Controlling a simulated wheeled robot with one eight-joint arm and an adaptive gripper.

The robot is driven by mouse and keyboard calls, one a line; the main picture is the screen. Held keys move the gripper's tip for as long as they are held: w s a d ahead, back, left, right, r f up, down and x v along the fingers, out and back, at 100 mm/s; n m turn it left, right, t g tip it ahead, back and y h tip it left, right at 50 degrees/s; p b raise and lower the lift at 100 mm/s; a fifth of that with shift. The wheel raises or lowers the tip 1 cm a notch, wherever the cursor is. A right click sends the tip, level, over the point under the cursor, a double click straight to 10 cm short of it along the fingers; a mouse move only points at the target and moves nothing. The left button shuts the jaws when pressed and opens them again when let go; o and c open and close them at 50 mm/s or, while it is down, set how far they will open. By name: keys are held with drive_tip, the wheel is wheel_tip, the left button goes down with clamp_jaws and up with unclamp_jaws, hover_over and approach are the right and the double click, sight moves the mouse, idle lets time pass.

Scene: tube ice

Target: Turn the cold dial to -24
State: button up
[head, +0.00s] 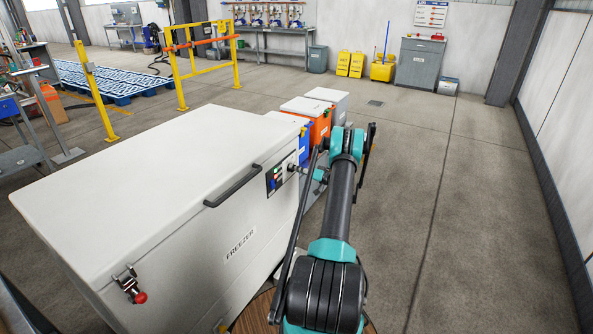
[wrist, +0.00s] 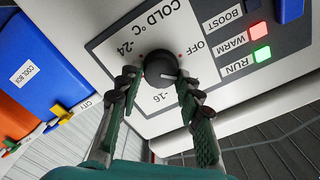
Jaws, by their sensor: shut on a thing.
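The cold dial (wrist: 160,68) is a round black knob on the freezer's control panel (wrist: 110,45). In the wrist view my gripper (wrist: 159,76) has one finger on each side of the dial and is shut on it. The printed labels appear turned in this view: -24 at the dial's upper left, OFF at its right, -16 below it. A pale mark on the dial lies at its lower right, on the side between OFF and -16. In the head view my gripper (head: 296,168) reaches the panel on the freezer's (head: 165,180) side; the dial is hard to make out there.
Blue, orange and grey boxes (head: 320,122) stand behind the freezer. The freezer's handle (head: 232,187) juts out near my arm. Open floor (head: 440,170) lies to the right.

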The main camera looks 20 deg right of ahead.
drive_tip(key=n, duration=3.2)
drive_tip(key=shift+s+a+f+n, duration=0.2)
drive_tip(key=shift+s+f+n, duration=0.05)
drive_tip(key=shift+f+n, duration=0.15)
drive_tip(key=shift+r, duration=0.1)
idle(0.7)
drive_tip(key=o, duration=1.1)
drive_tip(key=shift+o, duration=0.2)
